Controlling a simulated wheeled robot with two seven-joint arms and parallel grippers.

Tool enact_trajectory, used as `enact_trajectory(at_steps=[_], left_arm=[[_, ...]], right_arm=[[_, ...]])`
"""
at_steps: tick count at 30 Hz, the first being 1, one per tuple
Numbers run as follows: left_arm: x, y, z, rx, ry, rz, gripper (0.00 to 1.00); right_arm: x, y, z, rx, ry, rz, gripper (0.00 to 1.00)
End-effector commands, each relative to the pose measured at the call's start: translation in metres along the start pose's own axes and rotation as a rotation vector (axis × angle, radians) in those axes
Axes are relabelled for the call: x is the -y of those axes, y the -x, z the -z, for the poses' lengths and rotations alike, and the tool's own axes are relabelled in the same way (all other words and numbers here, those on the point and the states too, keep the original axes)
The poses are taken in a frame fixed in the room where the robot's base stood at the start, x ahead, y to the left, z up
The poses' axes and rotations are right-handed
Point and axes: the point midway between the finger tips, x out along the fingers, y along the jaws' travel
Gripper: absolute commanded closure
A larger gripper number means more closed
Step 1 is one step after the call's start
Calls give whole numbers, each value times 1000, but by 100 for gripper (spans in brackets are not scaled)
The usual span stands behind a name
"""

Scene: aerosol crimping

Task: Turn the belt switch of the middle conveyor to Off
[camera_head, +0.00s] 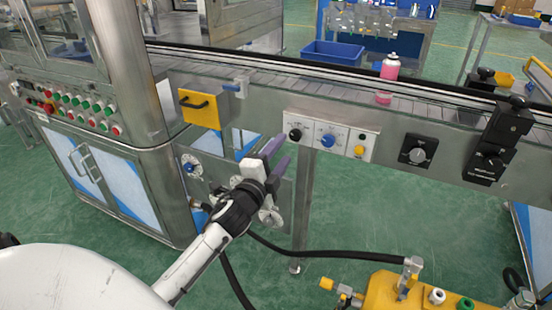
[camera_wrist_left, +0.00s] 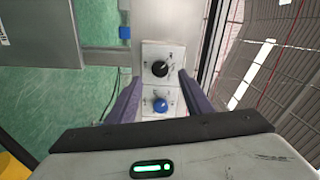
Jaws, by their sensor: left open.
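The conveyor (camera_head: 235,100) runs across the head view with a pale control panel (camera_head: 311,146) on its front side. The panel carries a black knob (camera_head: 295,134), a blue knob (camera_head: 327,140) and a yellow knob (camera_head: 360,150). Labels are too small to read, so I cannot tell which is the belt switch. My left gripper (camera_head: 279,152) is open and empty, just left of the panel. In the left wrist view, its purple fingers (camera_wrist_left: 160,93) flank the black knob (camera_wrist_left: 160,68) and blue knob (camera_wrist_left: 161,105) in the picture; contact is not visible. My right gripper is out of view.
A pink can (camera_head: 390,68) stands on the conveyor. A larger black dial (camera_head: 418,150) and black boxes (camera_head: 498,142) are to the right. A yellow box (camera_head: 198,107) juts out at left.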

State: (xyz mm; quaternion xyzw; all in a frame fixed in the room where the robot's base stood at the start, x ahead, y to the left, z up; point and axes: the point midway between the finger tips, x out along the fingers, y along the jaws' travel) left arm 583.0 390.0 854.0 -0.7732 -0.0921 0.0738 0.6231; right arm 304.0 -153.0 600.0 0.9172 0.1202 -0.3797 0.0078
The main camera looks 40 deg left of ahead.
Motion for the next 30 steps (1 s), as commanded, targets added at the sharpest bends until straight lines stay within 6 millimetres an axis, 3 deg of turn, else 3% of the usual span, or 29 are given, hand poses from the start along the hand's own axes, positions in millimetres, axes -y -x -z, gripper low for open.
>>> enact_trajectory(at_steps=[6, 20, 23, 25, 30], left_arm=[[0, 31, 0, 1, 2, -1, 54], [-6, 40, 1, -1, 18, -14, 54], [-44, 59, 9, -4, 126, -103, 54], [-90, 87, 19, 3, 272, -220, 54], [-205, 192, 57, 104, 711, -566, 54]], right_arm=[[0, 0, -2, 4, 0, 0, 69], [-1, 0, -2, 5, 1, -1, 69], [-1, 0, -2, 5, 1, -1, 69], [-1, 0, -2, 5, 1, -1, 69], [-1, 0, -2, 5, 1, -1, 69]])
